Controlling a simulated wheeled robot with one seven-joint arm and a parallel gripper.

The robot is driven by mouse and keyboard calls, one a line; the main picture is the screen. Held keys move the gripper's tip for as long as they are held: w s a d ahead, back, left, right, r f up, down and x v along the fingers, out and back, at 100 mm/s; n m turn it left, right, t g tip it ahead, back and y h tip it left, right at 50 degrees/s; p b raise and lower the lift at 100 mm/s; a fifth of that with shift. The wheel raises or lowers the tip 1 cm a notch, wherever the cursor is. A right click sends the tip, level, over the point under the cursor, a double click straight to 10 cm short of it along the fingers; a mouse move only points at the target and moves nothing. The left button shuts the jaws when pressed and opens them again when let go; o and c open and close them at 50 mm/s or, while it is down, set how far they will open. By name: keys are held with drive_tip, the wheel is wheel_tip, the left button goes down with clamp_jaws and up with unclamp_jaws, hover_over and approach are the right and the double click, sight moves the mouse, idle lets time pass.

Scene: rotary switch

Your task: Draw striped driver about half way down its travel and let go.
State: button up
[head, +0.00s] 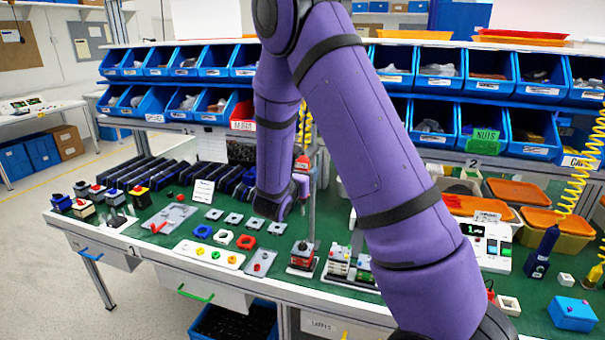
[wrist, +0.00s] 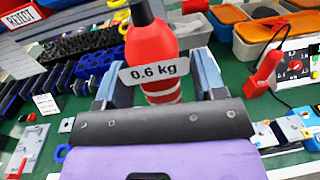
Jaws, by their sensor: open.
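The striped driver (wrist: 150,50) is red with white bands low on its body, a dark top and a white "0.6 kg" label. In the wrist view it stands between the two fingers of my gripper (wrist: 157,85). The fingers are open, one on each side of it, and I cannot tell whether either touches it. Its lower end is hidden behind my gripper's body.
The green bench (head: 150,255) holds small blocks, plates and coloured rings. A red and black stacked part (head: 302,255) stands near the front edge. Blue bins (head: 205,60) line the back shelves.

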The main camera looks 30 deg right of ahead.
drive_tip(key=shift+c, duration=0.5)
clamp_jaws()
drive_tip(key=shift+f, duration=3.05)
drive_tip(key=shift+o, duration=0.5)
unclamp_jaws()
drive_tip(key=v, duration=1)
drive_tip(key=shift+s+a, duration=0.2)
drive_tip(key=shift+a, duration=0.1)
